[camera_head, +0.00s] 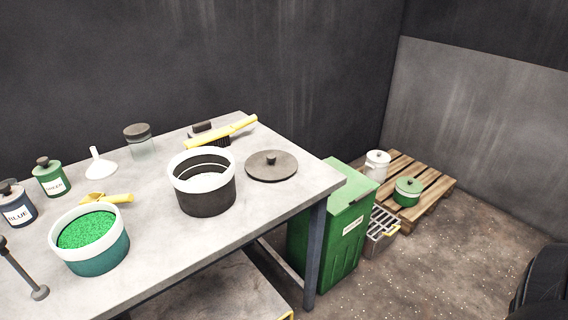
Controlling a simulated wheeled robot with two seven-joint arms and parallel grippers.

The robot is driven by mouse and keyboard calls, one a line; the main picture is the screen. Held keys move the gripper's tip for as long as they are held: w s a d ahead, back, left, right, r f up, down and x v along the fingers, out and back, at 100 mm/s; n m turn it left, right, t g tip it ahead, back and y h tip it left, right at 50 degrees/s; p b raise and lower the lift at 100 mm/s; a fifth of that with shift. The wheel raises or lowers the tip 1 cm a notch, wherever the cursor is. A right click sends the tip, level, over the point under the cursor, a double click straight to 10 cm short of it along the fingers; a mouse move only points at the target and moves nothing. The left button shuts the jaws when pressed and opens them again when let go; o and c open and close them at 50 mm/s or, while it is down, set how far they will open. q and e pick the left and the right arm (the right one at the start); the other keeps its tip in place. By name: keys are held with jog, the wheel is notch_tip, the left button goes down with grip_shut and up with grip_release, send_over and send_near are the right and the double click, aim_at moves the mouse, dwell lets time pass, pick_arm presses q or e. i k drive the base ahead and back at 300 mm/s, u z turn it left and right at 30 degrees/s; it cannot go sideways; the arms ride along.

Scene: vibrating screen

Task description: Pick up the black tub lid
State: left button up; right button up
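The black tub lid (271,166) is a flat dark grey-brown disc with a small knob on top. It lies knob up on the table, near the right end. The black tub (207,197) with a white rim stands open just left of it, with white material inside. The lid and tub look apart. Neither of my grippers can be made out in the head view.
The grey table (185,245) also holds a yellow-handled brush (222,134), a clear jar (140,140), a white funnel (100,162), a yellow scoop (105,198) and a tub of green granules (90,238). A green bin (328,235) stands beside the table's right end.

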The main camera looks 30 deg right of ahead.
aim_at(269, 165)
jog(key=k, duration=0.4)
jog(key=z, duration=0.85)
jog(key=i, duration=0.45)
